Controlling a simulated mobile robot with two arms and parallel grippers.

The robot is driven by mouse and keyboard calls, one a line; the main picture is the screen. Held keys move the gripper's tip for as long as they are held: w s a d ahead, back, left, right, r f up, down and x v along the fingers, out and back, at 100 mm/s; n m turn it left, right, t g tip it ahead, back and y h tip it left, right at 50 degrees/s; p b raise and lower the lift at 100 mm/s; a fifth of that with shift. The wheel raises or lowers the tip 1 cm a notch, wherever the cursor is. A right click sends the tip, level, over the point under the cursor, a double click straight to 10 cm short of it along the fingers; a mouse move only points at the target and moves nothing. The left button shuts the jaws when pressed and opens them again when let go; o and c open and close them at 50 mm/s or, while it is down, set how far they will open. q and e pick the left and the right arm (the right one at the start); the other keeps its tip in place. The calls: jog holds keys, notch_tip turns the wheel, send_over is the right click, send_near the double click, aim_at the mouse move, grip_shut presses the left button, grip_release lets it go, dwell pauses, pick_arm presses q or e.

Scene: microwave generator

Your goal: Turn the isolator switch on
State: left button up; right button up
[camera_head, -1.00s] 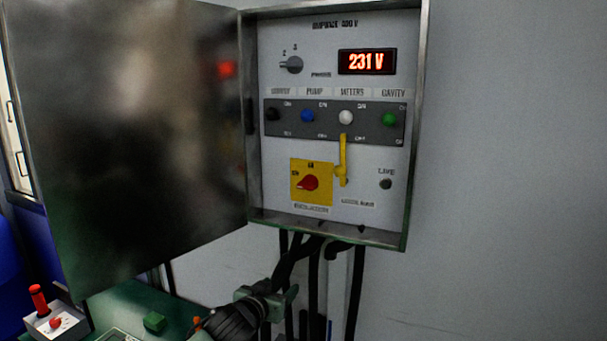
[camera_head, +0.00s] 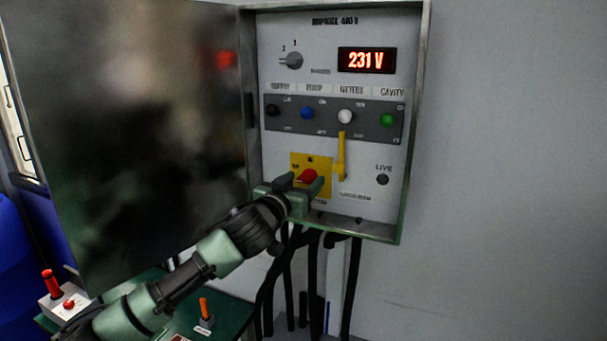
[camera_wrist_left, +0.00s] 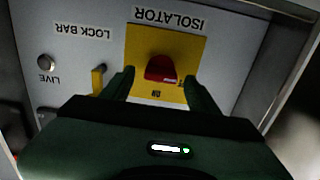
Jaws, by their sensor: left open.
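The isolator switch is a red knob (camera_head: 307,176) on a yellow plate (camera_head: 297,159), low in the open wall cabinet. It also shows in the left wrist view as a red knob (camera_wrist_left: 160,68) on the yellow plate (camera_wrist_left: 181,43), with "ISOLATOR" printed beside it, upside down. My left gripper (camera_head: 305,184) is at the plate, open, with one finger on each side of the knob. In the wrist view its fingers (camera_wrist_left: 160,90) stand apart, and I cannot tell whether they touch the knob. My right gripper is not in view.
A yellow lock bar (camera_head: 341,156) stands upright just right of the plate. The live lamp (camera_head: 382,180) is further right. The open cabinet door (camera_head: 140,130) fills the left side. Black cables (camera_head: 312,280) hang below the cabinet. A red-handled box (camera_head: 62,300) sits lower left.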

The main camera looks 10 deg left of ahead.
pick_arm(q)
jog(key=shift+w, duration=0.35)
grip_shut()
